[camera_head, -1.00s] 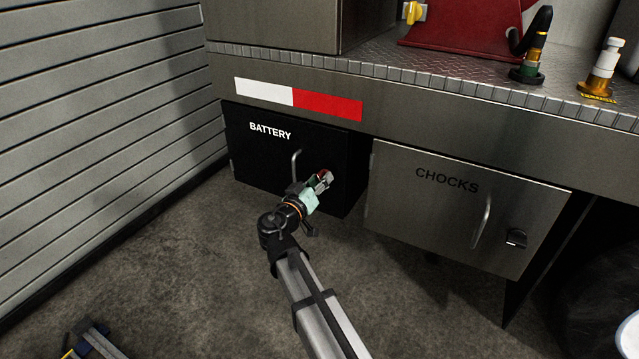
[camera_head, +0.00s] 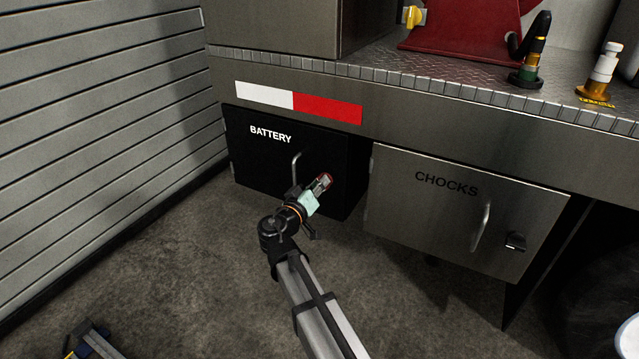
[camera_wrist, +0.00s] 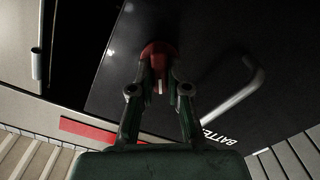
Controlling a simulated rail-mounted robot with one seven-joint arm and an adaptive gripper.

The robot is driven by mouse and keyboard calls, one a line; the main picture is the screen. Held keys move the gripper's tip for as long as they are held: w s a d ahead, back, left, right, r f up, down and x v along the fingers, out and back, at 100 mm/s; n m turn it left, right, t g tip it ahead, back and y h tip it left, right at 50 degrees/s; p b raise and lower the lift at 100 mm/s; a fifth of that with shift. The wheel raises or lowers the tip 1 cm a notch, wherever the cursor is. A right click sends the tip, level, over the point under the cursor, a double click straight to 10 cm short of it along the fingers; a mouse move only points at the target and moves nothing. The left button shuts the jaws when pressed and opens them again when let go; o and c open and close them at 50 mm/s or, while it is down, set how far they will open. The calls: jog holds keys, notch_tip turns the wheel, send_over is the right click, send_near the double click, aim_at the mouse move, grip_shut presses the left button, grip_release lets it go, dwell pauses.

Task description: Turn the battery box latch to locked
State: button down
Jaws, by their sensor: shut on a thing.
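The black battery box (camera_head: 262,165) with white BATTERY lettering sits under the deck, its door shut. The red latch (camera_head: 327,178) is at the right side of its door, partly hidden by my gripper (camera_head: 322,184). In the wrist view the red latch (camera_wrist: 158,52) is a round knob with a small pale mark, and my gripper (camera_wrist: 159,80) has its fingertips on both sides of it, shut on it. The battery box face also shows in the wrist view (camera_wrist: 215,35). Which setting the latch is in, I cannot tell.
The curved door handle (camera_head: 296,166) stands just left of the latch. The grey CHOCKS box (camera_head: 450,215) with its own handle (camera_head: 482,225) is to the right. A slatted wall (camera_head: 100,110) closes off the left. Open floor (camera_head: 180,280) lies in front.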

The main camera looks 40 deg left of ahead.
jog(key=n+p, duration=0.7)
jog(key=n, duration=0.4)
jog(key=shift+f, duration=0.15)
dwell(0.3)
jog(key=c, duration=1.1)
grip_release()
jog(key=shift+c, duration=0.2)
jog(key=shift+s, duration=0.1)
jog(key=s+d, duration=0.2)
jog(key=s, duration=0.9)
jog(key=shift+s, duration=0.35)
